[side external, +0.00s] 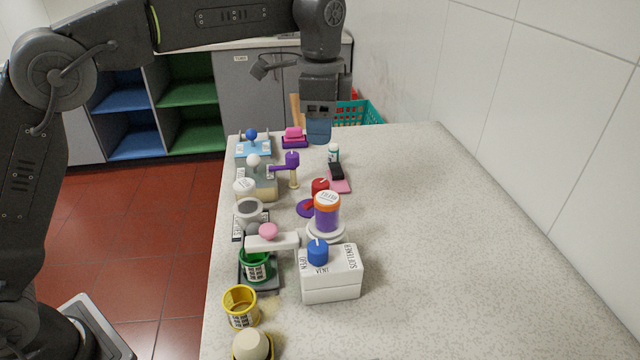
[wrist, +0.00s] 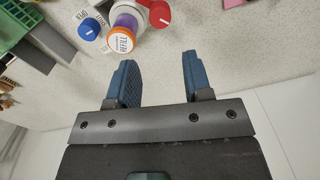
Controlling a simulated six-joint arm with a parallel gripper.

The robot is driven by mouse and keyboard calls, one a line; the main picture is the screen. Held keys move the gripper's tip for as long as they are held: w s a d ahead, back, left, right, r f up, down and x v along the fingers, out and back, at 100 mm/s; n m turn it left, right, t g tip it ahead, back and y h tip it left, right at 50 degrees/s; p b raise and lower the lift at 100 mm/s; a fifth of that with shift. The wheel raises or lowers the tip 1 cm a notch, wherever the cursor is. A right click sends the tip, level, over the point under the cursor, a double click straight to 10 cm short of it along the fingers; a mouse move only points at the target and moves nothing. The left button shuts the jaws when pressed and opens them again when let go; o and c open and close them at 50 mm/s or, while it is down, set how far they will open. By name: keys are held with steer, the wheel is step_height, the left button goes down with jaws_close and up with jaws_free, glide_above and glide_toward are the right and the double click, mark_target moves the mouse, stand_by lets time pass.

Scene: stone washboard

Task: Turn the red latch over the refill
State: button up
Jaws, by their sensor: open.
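The refill is a purple jar with an orange-rimmed, labelled lid (side external: 327,212). It stands on a round white base, and also shows at the top of the wrist view (wrist: 124,32). The red latch (side external: 320,186) is a round red knob with a pale mark on top, just behind the refill and partly hidden by it. In the wrist view the latch (wrist: 160,14) is at the refill's right. My gripper (side external: 319,138) is open and empty, over the far part of the counter, apart from both. In the wrist view its blue fingers (wrist: 157,72) point toward the latch.
A white box with a blue knob (side external: 318,252) stands in front of the refill. A purple lever (side external: 291,161), a black-and-pink block (side external: 337,172) and a small bottle (side external: 333,152) stand farther back. Cups and fixtures line the left edge. The counter's right side (side external: 450,250) is clear.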

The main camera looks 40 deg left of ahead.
mark_target(320, 183)
step_height(320, 183, down, 13)
steer(key=shift+r, duration=0.2)
stand_by(0.3)
steer(key=c, duration=0.6)
steer(key=shift+c, duration=0.2)
steer(key=shift+n, duration=0.3)
steer(key=n, duration=0.9)
steer(key=shift+n, duration=0.4)
